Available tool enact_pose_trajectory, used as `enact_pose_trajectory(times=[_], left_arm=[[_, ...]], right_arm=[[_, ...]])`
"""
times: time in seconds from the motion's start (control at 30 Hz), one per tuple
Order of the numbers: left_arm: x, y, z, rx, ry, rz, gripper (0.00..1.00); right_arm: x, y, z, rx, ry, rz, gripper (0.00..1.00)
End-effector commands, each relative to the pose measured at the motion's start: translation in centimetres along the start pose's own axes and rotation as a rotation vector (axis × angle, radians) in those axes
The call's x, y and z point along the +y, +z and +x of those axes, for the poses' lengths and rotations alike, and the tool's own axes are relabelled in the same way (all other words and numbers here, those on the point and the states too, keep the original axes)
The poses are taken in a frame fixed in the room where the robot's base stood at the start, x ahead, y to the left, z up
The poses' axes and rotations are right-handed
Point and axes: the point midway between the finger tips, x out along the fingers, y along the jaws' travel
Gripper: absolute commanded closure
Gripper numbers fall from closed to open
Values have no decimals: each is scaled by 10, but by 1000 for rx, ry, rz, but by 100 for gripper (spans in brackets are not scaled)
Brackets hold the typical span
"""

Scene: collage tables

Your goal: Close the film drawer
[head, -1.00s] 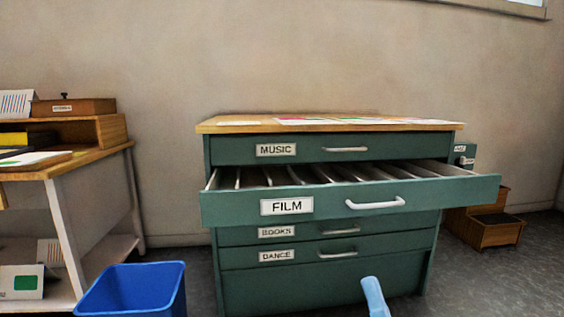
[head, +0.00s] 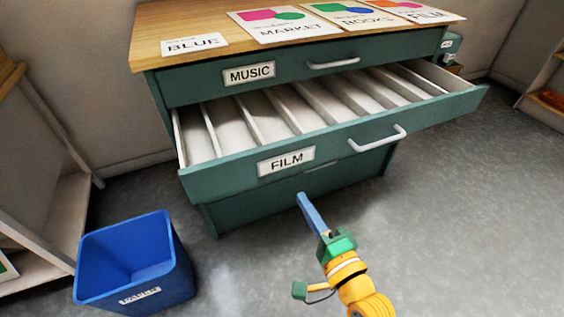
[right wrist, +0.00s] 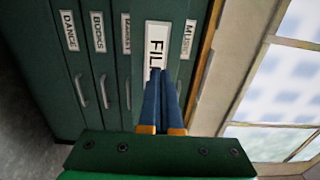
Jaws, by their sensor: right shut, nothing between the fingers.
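The film drawer (head: 236,175) is pulled out of the green cabinet, with its white dividers and bare inside showing. Its front bears a FILM label (head: 286,161) and a white handle (head: 377,138). My right gripper (head: 303,200) is shut and empty, its blue fingers in front of the cabinet just below the drawer front in the head view. In the right wrist view the fingers (right wrist: 158,85) point at the drawer front and overlap the lower part of the FILM label (right wrist: 155,48). I cannot tell whether they touch it. My left gripper is not in view.
The MUSIC drawer (head: 204,81) above is shut. The wooden cabinet top (head: 178,22) carries a BLUE card (head: 194,44) and several posters. A blue bin (head: 135,262) stands on the floor at left, near a table. The grey floor at right is clear.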

Motion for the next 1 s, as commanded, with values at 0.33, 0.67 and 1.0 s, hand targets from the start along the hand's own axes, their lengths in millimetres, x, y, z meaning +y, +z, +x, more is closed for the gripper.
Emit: enact_pose_trajectory(times=[0.33, 0.67, 1.0], left_arm=[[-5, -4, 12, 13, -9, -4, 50], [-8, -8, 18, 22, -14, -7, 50], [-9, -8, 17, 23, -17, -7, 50]], right_arm=[[0, 0, 76, -1, -5, -1, 100], [0, 0, 106, 0, -1, -2, 100], [0, -1, 106, 0, -1, -3, 100]])
